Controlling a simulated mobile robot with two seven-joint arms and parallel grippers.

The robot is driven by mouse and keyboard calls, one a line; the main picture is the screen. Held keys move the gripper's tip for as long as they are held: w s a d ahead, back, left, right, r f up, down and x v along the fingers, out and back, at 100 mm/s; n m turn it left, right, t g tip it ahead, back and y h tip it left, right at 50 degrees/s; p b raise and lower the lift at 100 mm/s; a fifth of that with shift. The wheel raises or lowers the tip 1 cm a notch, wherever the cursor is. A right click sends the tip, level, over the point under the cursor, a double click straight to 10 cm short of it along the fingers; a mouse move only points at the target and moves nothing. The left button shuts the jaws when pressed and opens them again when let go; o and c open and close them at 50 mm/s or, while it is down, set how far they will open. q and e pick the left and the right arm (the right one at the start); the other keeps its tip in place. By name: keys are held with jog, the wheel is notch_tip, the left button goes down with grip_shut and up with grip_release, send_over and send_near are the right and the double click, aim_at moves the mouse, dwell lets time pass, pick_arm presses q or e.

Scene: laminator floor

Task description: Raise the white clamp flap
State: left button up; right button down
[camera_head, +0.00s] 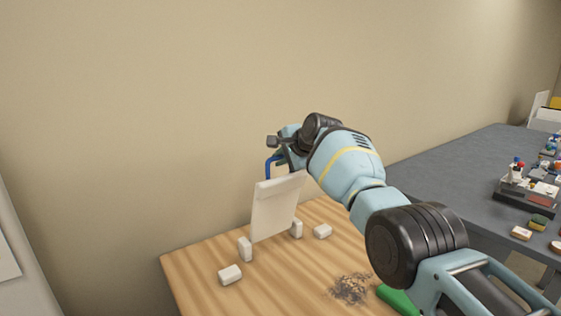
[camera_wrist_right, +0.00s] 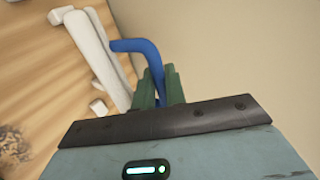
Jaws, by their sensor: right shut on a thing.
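The white clamp flap (camera_head: 275,210) stands nearly upright over the wooden table, between two small white blocks. It also shows edge-on in the right wrist view (camera_wrist_right: 95,58). My right gripper (camera_wrist_right: 159,88) is shut on a blue bent rod (camera_wrist_right: 136,50); in the head view the rod (camera_head: 268,166) hangs by the flap's upper edge. The rod's bent end lies close beside the flap in the wrist view; I cannot tell whether it touches. The flap's far face is hidden in the head view. My left gripper is not in view.
Small white blocks (camera_head: 230,274) sit on the wooden table (camera_head: 205,260). A dark scribbly patch (camera_head: 351,288) and a green thing (camera_head: 397,300) lie toward the front. A grey table (camera_head: 450,160) with small coloured items stands at right. A beige wall is close behind.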

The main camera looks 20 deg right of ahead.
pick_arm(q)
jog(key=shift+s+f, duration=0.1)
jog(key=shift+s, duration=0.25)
pick_arm(e)
jog(key=shift+r, duration=0.35)
